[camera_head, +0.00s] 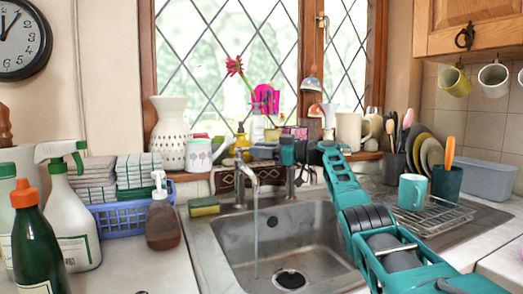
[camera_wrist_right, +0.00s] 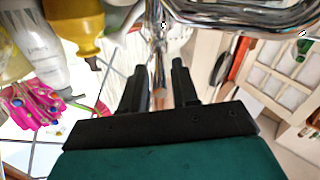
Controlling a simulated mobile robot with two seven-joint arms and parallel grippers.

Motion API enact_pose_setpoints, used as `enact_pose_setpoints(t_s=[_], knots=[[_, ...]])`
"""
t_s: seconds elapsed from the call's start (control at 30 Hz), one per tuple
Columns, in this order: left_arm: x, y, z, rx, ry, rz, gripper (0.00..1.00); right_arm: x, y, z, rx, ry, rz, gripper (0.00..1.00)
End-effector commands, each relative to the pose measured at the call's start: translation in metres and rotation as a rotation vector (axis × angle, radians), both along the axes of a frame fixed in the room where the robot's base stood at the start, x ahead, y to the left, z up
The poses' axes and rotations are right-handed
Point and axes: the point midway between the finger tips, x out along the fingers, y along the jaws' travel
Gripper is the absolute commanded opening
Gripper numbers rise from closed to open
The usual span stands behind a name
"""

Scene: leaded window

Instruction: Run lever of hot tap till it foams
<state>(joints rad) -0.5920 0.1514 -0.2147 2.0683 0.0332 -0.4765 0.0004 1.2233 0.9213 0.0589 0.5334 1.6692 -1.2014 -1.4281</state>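The chrome tap (camera_head: 240,172) stands behind the steel sink (camera_head: 285,245). A thin stream of water (camera_head: 256,235) runs from its spout toward the drain. I cannot make out foam. My right gripper (camera_head: 268,151) is at the tap's upper right, partly hidden among objects by the window. In the right wrist view my right gripper (camera_wrist_right: 160,68) has its two black fingers apart, with a slim chrome tap part (camera_wrist_right: 157,40) in line with the gap. I cannot tell whether they touch it or which tap it works. My left gripper is not in view.
A yellow-green sponge (camera_head: 204,207) lies left of the tap. A soap bottle (camera_head: 162,215) and blue basket (camera_head: 122,217) stand further left. A teal mug (camera_head: 411,191) is on the drying rack (camera_head: 436,219) at right. Bottles and pink gloves (camera_head: 266,98) crowd the sill.

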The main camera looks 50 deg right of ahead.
Motion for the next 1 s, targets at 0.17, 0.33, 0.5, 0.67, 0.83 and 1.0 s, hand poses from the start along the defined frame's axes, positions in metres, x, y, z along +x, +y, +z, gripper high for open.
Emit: enact_pose_setpoints(t_s=[0.17, 0.33, 0.5, 0.67, 0.83, 1.0], knots=[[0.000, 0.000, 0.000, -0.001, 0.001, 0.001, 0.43, 0.000, 0.000, 0.001, 0.002, -0.002, -0.001, 0.39], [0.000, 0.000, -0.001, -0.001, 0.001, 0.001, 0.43, -0.001, 0.000, 0.000, 0.002, -0.003, 0.000, 0.39], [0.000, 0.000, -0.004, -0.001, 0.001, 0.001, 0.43, -0.012, -0.005, -0.001, 0.001, -0.003, -0.004, 0.39], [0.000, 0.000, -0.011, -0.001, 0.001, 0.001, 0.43, -0.037, -0.015, -0.003, -0.002, 0.000, -0.004, 0.39], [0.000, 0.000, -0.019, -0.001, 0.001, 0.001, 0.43, -0.072, -0.027, -0.003, -0.002, 0.001, -0.003, 0.39], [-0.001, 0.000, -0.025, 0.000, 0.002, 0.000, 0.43, -0.101, -0.037, -0.002, -0.001, 0.001, -0.002, 0.39]])
